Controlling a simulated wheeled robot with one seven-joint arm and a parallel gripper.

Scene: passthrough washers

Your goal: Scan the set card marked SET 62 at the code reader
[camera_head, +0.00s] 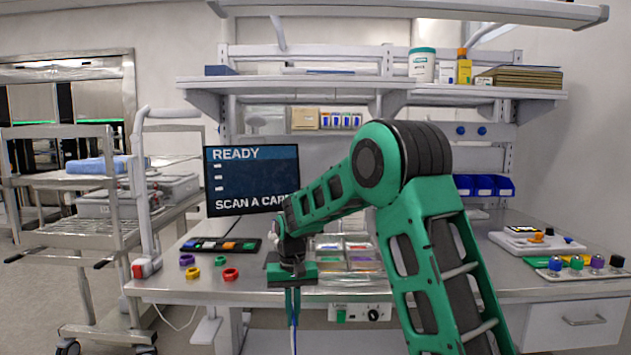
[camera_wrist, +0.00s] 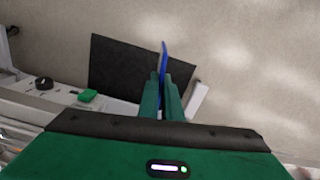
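My gripper (camera_head: 293,300) points down in front of the bench's front edge. It is shut on a thin blue card (camera_head: 294,338), seen edge-on and hanging below the fingers. In the wrist view the blue card (camera_wrist: 164,58) stands out past the two green fingers of my gripper (camera_wrist: 164,82). Its marking cannot be read from here. The screen (camera_head: 250,180) on the bench reads READY and SCAN A CARD. I cannot tell for sure which device is the code reader.
Colored rings (camera_head: 192,272) and a black strip with colored blocks (camera_head: 222,246) lie on the bench's left. A tray with colored cards or bins (camera_head: 345,258) is behind my wrist. Colored knobs (camera_head: 576,262) stand at right. A cart (camera_head: 100,200) stands left of the bench.

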